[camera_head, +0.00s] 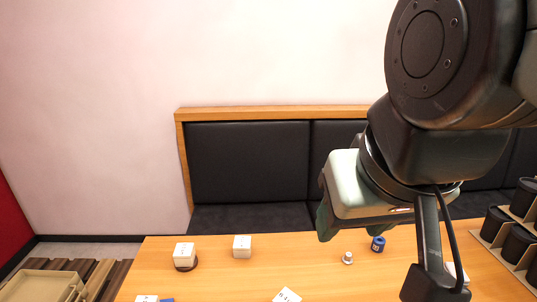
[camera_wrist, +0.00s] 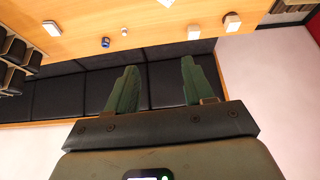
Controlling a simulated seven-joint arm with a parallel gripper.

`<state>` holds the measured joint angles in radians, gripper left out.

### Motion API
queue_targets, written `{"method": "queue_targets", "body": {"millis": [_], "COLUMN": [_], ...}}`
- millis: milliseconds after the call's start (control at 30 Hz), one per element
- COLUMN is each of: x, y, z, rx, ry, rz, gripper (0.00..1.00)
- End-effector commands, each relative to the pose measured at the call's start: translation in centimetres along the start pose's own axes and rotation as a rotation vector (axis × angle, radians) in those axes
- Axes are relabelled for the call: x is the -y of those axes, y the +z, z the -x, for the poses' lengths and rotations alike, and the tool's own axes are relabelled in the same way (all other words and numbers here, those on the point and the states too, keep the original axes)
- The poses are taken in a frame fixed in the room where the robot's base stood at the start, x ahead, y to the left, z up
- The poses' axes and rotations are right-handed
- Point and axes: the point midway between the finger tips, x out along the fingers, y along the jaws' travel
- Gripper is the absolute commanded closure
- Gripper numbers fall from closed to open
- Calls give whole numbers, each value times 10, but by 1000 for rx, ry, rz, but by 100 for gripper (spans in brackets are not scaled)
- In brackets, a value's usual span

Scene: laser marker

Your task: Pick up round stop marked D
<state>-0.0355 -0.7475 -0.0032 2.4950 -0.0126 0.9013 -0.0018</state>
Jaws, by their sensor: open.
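A small blue round piece (camera_head: 378,244) with a pale mark stands on the wooden table (camera_head: 230,281); I cannot read its letter. A small pale round piece (camera_head: 347,258) stands just left of it. Both also show in the wrist view, the blue piece (camera_wrist: 105,42) and the pale one (camera_wrist: 124,32). A white block (camera_head: 184,251) sits on a dark round base (camera_head: 186,267) at the left. I cannot tell which piece is marked D. My gripper (camera_wrist: 158,68) is open and empty, its green fingers apart, above the table's far edge near the seat.
A white block (camera_head: 242,246) stands near the far edge; a tilted white block (camera_head: 287,295) and another (camera_head: 146,299) are at the front. A rack with black containers (camera_head: 517,243) is at the right. A dark padded bench (camera_head: 249,160) lies behind. The left-middle table is mostly clear.

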Motion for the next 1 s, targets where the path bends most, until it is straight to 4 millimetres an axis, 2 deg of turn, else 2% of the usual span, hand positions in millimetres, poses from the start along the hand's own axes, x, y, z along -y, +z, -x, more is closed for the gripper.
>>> {"method": "queue_targets", "body": {"millis": [167,267,367,667,867,1000], "x": [-4,-13,-26,-64,-81,-88], "y": [-5,-15,-30,-74,-95,-103], "z": [-6,-19,-41,-130,-203,-259], "rx": [29,93,187,472,647,761], "ry": [17,57,118,312,429,503], "rz": [24,80,173,531,811,1027], "gripper": [48,48,48,48,48,48]}}
